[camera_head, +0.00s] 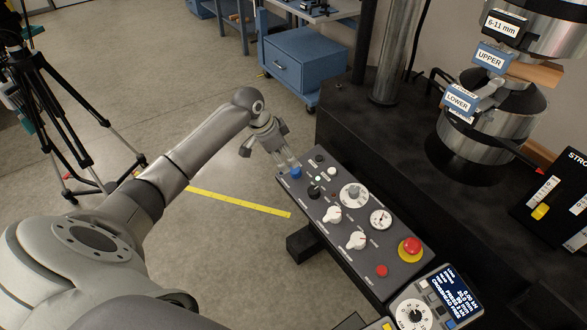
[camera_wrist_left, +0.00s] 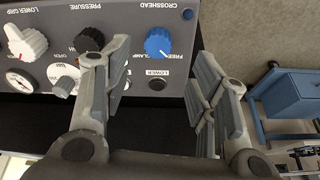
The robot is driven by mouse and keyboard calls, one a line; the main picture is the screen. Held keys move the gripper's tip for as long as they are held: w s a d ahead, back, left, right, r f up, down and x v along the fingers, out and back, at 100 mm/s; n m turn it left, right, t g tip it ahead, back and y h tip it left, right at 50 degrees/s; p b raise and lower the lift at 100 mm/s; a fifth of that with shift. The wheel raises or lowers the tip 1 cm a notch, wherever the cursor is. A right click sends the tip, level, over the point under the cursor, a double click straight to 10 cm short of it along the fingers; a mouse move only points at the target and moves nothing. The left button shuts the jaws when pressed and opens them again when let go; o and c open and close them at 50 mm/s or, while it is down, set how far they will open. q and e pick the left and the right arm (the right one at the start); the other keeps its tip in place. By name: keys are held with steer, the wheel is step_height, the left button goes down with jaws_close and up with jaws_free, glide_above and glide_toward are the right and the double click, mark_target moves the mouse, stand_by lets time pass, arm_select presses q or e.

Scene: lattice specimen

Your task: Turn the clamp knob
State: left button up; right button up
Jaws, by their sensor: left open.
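The clamp knob is a blue knob with a white pointer line (camera_wrist_left: 158,43) on the grey control panel, under the upside-down word CROSSHEAD in the left wrist view. In the head view the blue knob (camera_head: 296,173) sits at the panel's far left end, partly covered by my fingers. My left gripper (camera_head: 286,160) is over that end of the panel. In the left wrist view its fingers (camera_wrist_left: 163,62) are open and empty, with the knob in the gap between them. I see no contact with the knob. My right gripper is not in view.
Next to the blue knob are a black knob (camera_wrist_left: 89,40) and a white knob (camera_wrist_left: 26,43). A dark machine base (camera_head: 385,140) stands behind. A tripod (camera_head: 60,110) is at left.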

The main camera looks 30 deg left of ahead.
mark_target(294, 170)
arm_select(q)
steer(key=x, duration=0.7)
steer(key=shift+d+r, duration=0.1)
steer(key=shift+d, duration=0.05)
steer(key=shift+c, duration=0.4)
steer(key=c, duration=0.9)
